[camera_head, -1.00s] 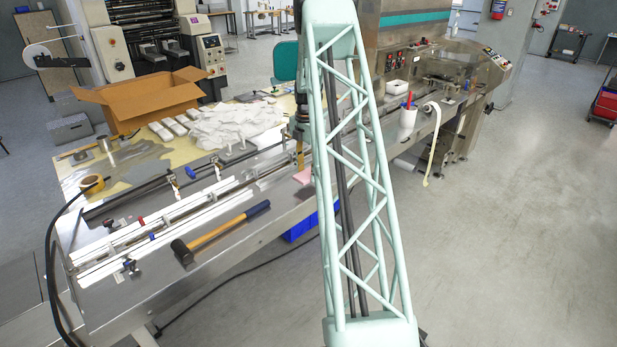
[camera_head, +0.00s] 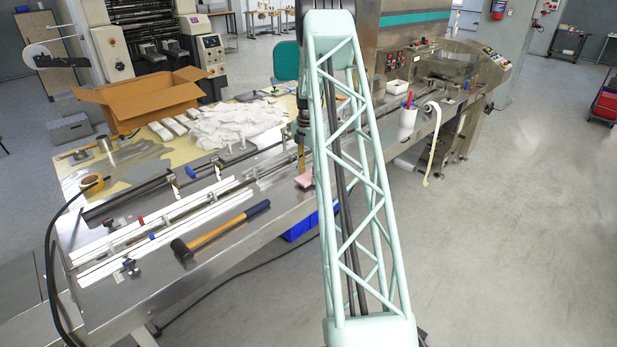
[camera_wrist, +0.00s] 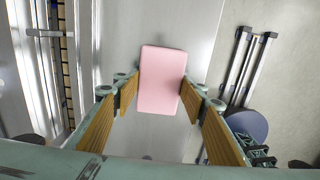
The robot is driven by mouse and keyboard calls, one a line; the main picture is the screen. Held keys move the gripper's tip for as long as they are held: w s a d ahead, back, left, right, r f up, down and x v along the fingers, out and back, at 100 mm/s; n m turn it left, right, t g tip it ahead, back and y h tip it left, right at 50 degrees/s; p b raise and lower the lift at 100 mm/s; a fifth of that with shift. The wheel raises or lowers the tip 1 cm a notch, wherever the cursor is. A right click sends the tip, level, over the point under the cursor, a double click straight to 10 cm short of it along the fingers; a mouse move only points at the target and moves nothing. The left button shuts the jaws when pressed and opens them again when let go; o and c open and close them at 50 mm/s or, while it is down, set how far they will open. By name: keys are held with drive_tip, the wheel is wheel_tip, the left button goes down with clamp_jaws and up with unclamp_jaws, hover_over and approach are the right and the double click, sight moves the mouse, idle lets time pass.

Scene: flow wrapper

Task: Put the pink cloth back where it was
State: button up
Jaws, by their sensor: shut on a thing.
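The pink cloth (camera_wrist: 162,78) is a flat, rounded rectangle between the fingertips of my gripper (camera_wrist: 160,88) in the wrist view. My gripper is shut on it, with one ochre finger pad at each side edge. The bright metal deck (camera_wrist: 130,140) of the machine lies beneath it; I cannot tell whether the cloth touches the deck. In the head view a pink patch of the cloth (camera_head: 304,181) shows just below my gripper (camera_head: 301,162), near the deck's front edge. My arm hides part of both there.
A hammer (camera_head: 220,231) and white guide rails (camera_head: 165,230) lie left on the deck. White cloths (camera_head: 232,125) and a cardboard box (camera_head: 140,100) are behind. A white cup with pens (camera_head: 407,117) stands to the right. A blue bin (camera_head: 299,228) is under the deck.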

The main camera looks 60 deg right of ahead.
sight(308, 176)
drive_tip(key=shift+f, duration=0.4)
drive_tip(key=shift+f, duration=0.15)
drive_tip(key=o, duration=0.9)
drive_tip(key=shift+r+p, duration=0.35)
drive_tip(key=shift+r, duration=5.8)
